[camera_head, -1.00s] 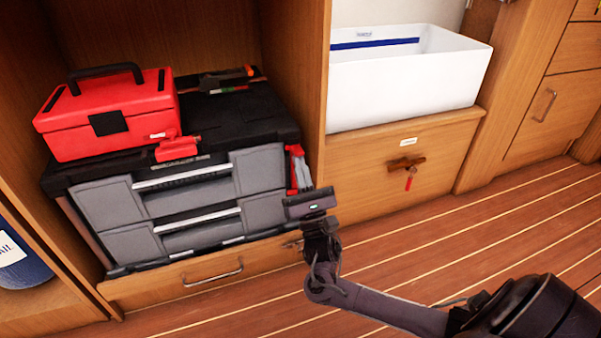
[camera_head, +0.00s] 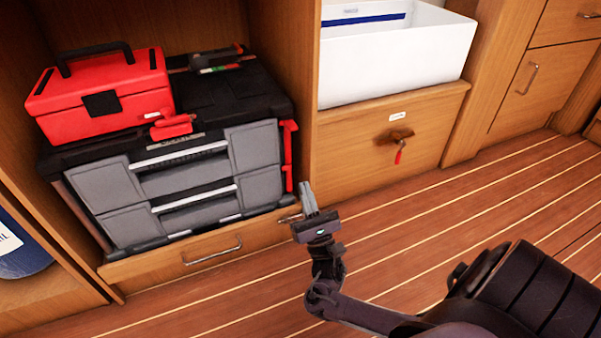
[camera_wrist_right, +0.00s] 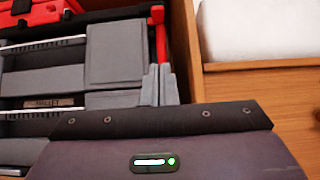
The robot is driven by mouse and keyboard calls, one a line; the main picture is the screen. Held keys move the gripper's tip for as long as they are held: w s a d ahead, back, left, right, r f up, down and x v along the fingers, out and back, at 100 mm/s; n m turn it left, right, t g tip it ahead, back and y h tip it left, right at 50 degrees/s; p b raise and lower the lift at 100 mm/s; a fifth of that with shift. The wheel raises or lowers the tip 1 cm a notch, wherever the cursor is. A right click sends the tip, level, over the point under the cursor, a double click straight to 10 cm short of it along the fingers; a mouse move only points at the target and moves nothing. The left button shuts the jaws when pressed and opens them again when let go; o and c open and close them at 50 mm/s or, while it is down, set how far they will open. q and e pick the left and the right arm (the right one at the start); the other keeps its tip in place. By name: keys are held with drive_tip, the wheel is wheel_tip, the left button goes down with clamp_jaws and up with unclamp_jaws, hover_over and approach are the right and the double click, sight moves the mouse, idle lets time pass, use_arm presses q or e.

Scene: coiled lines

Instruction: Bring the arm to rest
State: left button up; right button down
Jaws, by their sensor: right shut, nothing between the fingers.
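My right gripper (camera_head: 306,195) is in the lower middle of the head view, in front of the cabinet's lower right corner. Its two grey fingers are together with nothing between them. In the right wrist view the shut fingertips (camera_wrist_right: 157,85) show in front of the grey drawer box and its red latch. My right arm (camera_head: 350,305) comes in from the lower right, over the wooden floor. My left gripper is not in view.
A grey and black drawer box (camera_head: 185,187) with a red toolbox (camera_head: 100,95) on top fills the open cabinet. A white bin (camera_head: 395,65) stands on a wooden locker (camera_head: 350,150) with a red-tagged latch (camera_head: 397,140). Floor (camera_head: 470,215) to the right is clear.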

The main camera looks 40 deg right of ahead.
drive_tip(key=shift+s+a+f, duration=0.1)
drive_tip(key=shift+s+f, duration=0.15)
idle(0.4)
